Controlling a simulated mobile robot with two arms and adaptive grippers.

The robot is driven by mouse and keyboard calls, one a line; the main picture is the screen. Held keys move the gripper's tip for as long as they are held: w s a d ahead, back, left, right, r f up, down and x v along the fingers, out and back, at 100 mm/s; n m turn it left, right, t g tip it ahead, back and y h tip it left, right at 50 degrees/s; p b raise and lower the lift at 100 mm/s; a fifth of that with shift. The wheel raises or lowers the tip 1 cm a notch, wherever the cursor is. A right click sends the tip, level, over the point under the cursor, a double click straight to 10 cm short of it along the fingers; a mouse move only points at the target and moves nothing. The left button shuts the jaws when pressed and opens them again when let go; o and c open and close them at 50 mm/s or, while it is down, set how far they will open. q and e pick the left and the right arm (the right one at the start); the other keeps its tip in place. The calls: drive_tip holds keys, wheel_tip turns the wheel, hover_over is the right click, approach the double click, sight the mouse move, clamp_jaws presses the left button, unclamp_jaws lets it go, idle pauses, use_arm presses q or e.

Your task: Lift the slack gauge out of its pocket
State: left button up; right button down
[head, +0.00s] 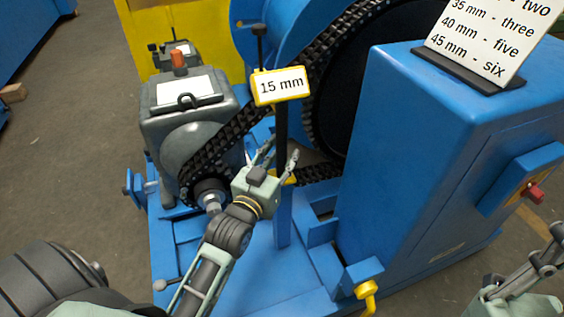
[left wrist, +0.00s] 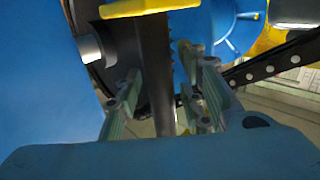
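The slack gauge is a dark upright bar (head: 281,125) with a yellow-framed plate (head: 281,86) reading "15 mm" near its top. It stands upright above a blue post (head: 283,218) at the front of the machine, with a yellow piece (head: 286,178) just above the post. My left gripper (head: 279,152) is at the bar below the plate. In the left wrist view the bar (left wrist: 155,70) passes between the fingers (left wrist: 165,100), which are apart with gaps beside it. The bar's lower end is hidden. My right gripper (head: 525,262) is at the lower right, fingers spread, partly cut off.
A chain (head: 225,140) runs from a small sprocket by the grey motor (head: 187,105) to a large dark wheel. A blue housing (head: 425,150) stands close on the right, with a lettered sign (head: 485,40) on top. A yellow handle (head: 367,291) sticks out at the front.

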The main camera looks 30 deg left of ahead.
use_arm(q)
clamp_jaws()
idle(0.4)
drive_tip(key=shift+r, duration=0.25)
